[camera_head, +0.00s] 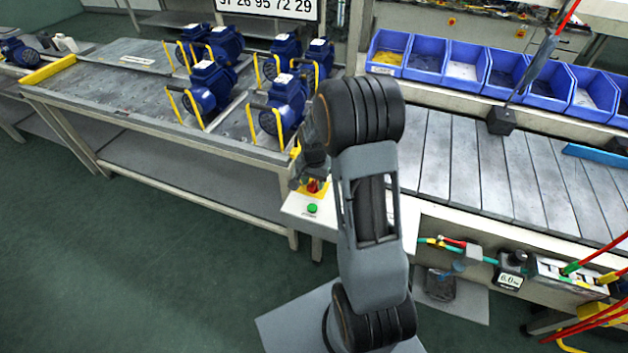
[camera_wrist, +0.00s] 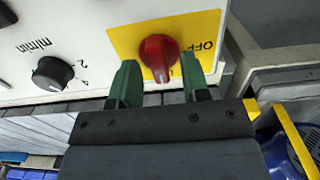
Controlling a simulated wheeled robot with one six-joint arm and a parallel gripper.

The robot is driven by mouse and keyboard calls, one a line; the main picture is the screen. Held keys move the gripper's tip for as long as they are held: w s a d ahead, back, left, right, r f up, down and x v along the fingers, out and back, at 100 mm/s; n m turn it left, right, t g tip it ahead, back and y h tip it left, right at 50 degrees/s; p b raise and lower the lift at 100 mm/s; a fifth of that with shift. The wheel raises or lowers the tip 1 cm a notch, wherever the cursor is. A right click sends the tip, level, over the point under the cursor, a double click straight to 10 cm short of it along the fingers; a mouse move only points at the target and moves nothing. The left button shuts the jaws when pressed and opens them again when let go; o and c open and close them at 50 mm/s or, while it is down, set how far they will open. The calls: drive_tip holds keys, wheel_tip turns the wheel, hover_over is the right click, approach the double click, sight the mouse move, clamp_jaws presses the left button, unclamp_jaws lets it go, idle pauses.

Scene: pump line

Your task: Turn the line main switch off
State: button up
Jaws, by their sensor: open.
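The line main switch is a red rotary knob (camera_wrist: 159,57) on a yellow plate (camera_wrist: 122,40) marked OFF on its right, in the wrist view. The label's other end is hidden behind the knob and my finger. In the head view the red knob (camera_head: 313,186) shows small on the white control box (camera_head: 299,207). My gripper (camera_wrist: 160,72) is open, with one green finger on each side of the knob's lower part. I cannot tell whether either finger touches it. In the head view my gripper (camera_head: 309,172) is partly hidden by my arm, just above the switch.
A black dial (camera_wrist: 53,73) marked min sits left of the switch. A green button (camera_head: 312,208) is below it on the box. Blue pumps (camera_head: 210,85) with yellow handles stand on the left bench. Blue bins (camera_head: 467,62) line the shelf behind the slatted conveyor (camera_head: 480,165).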

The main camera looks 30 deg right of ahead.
clamp_jaws()
idle(0.5)
drive_tip(key=shift+n, duration=0.3)
drive_tip(key=n, duration=0.3)
drive_tip(key=shift+w+n+b, duration=0.1)
drive_tip(key=shift+n+b, duration=0.3)
drive_tip(key=n, duration=0.4)
drive_tip(key=shift+a+n+b, duration=0.15)
drive_tip(key=shift+n+b, duration=0.15)
drive_tip(key=n, duration=0.4)
drive_tip(key=shift+a, duration=0.1)
drive_tip(key=shift+a+n+b, duration=0.1)
drive_tip(key=shift+n+b, duration=0.3)
drive_tip(key=shift+n, duration=2.1)
